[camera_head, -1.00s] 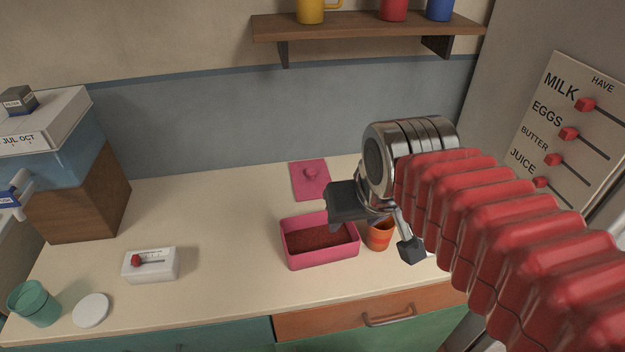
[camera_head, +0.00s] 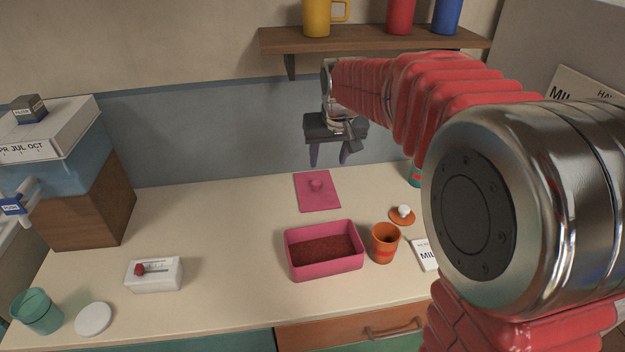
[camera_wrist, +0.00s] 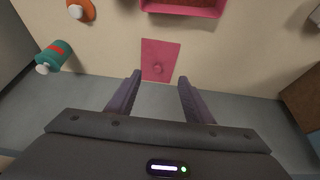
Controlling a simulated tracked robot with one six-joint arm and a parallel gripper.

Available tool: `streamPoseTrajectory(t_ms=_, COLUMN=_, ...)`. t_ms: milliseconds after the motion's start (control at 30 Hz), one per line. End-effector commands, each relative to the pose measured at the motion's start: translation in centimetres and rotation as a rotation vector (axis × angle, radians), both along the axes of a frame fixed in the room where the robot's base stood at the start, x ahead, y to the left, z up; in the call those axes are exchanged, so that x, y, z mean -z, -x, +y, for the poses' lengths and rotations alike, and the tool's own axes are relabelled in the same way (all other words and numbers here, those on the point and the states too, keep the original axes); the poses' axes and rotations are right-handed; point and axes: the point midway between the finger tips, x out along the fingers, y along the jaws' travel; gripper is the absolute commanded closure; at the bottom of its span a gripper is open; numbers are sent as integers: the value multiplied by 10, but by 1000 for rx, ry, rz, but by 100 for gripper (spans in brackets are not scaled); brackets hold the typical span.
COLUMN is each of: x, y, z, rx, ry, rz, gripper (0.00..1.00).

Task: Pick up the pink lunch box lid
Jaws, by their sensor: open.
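The pink lunch box lid (camera_head: 318,192) lies flat on the counter near the back wall, its round knob upward. It also shows in the wrist view (camera_wrist: 160,53), just beyond the fingertips and between their lines. The pink lunch box (camera_head: 325,262) stands open in front of it, with dark reddish-brown contents. My gripper (camera_head: 328,162) is open and empty, above and behind the lid, fingers pointing down; the wrist view shows both fingers (camera_wrist: 158,80) apart, with nothing between them.
An orange cup (camera_head: 384,243) stands right of the box, with an orange lid (camera_head: 402,215) behind it. A teal container (camera_head: 415,174) is farther right. A wooden shelf (camera_head: 375,40) with mugs hangs above my gripper. The counter left of the lid is clear.

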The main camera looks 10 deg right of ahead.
Motion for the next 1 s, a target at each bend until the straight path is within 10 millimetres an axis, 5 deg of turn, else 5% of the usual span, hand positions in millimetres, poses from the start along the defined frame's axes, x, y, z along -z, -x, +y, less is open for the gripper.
streamPoseTrajectory(t_ms=433, x=67, y=-100, z=0, rx=0, ry=0, rz=25, gripper=53)
streamPoseTrajectory(t_ms=1000, x=81, y=-114, z=0, rx=0, ry=0, rz=28, gripper=53)
